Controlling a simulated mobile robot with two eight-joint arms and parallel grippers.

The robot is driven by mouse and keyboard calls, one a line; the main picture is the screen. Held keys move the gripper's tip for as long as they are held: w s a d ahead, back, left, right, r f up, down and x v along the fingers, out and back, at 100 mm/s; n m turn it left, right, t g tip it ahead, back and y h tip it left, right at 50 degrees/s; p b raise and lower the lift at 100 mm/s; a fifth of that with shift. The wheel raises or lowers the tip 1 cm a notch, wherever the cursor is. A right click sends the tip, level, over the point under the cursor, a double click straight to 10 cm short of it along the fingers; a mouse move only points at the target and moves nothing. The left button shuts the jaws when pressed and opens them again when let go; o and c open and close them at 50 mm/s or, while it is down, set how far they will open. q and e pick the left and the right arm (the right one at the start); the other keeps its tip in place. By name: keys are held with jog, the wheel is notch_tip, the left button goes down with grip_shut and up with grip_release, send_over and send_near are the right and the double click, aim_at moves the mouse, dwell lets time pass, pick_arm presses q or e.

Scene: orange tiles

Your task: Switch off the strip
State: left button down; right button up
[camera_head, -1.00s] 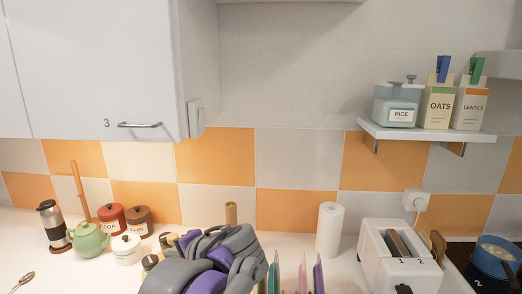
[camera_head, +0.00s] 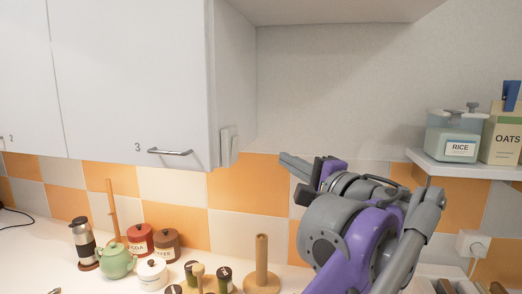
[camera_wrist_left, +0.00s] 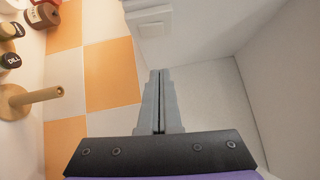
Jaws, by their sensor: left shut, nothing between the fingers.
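A white wall-type switch (camera_head: 229,146) sits on the right side panel of the white cabinet, near its lower edge. It also shows in the left wrist view (camera_wrist_left: 152,28), beyond my fingertips. My left gripper (camera_head: 284,160) is raised to the right of the switch, its fingers pointing left towards it. In the left wrist view the grey fingers (camera_wrist_left: 160,74) are shut together and empty, apart from the switch. I cannot make out a light strip, nor the switch's position. My right gripper is not in view.
The cabinet (camera_head: 130,80) hangs at upper left with a handle (camera_head: 170,152). A shelf (camera_head: 465,166) with a rice jar (camera_head: 455,135) and oats box (camera_head: 503,138) is at right. Below stand a wooden paper-towel holder (camera_head: 262,265), jars and a green teapot (camera_head: 117,262).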

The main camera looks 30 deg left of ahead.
pick_arm(q)
send_near(238, 140)
jog(key=w+a, duration=0.1)
jog(key=w, duration=0.3)
jog(key=a, duration=0.2)
jog(key=a+p, duration=0.1)
jog(key=a, duration=0.1)
jog(key=shift+s+r, duration=0.25)
jog(key=shift+s, duration=0.1)
jog(key=shift+w, duration=0.1)
